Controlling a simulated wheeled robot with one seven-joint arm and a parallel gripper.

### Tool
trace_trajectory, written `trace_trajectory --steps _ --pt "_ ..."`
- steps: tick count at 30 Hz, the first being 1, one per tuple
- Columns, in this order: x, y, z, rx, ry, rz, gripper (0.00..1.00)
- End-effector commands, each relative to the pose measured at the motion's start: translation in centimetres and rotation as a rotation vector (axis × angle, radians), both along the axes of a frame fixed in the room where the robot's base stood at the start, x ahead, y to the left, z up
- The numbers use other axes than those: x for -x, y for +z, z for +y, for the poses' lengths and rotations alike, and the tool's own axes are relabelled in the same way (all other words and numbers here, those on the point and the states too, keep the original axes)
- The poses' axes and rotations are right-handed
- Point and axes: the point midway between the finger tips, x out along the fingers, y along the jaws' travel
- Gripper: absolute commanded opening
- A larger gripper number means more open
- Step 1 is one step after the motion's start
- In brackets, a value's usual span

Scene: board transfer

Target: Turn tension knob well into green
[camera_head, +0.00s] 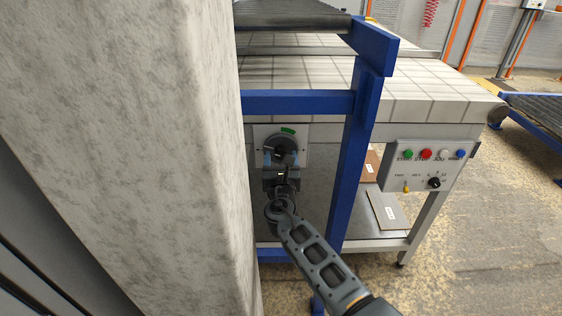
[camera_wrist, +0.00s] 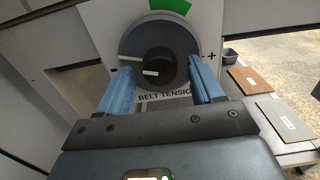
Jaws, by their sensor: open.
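The tension knob (camera_wrist: 160,65) is a black hub on a dark grey disc, on a white plate lettered BELT TENSION with a plus sign at right. White marks on the hub and disc lie on the left side, away from the green band (camera_wrist: 171,7) above the disc. In the head view the knob (camera_head: 285,146) and green band (camera_head: 288,130) show on the machine's side. My gripper (camera_wrist: 160,76) is open, its blue fingers on the left and right of the hub with gaps visible. In the head view my gripper (camera_head: 282,159) is in front of the knob; contact is unclear.
A blue frame post (camera_head: 353,165) stands just right of my arm, with a blue crossbar (camera_head: 298,102) above. A control box (camera_head: 427,168) with coloured buttons is farther right. Boards (camera_head: 388,210) lie on a lower shelf. A pale column (camera_head: 150,150) fills the left.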

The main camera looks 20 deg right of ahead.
Motion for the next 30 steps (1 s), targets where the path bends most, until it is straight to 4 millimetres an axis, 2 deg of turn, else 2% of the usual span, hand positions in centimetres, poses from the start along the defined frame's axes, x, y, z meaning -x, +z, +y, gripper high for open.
trace_trajectory --steps 7,24,30 --pt "-0.09 0.02 -0.05 0.0 0.0 0.0 0.66" --pt "-0.05 0.01 -0.03 0.0 0.0 0.0 0.13" --pt "-0.04 -0.04 -0.02 -0.008 0.0 -0.002 0.1"
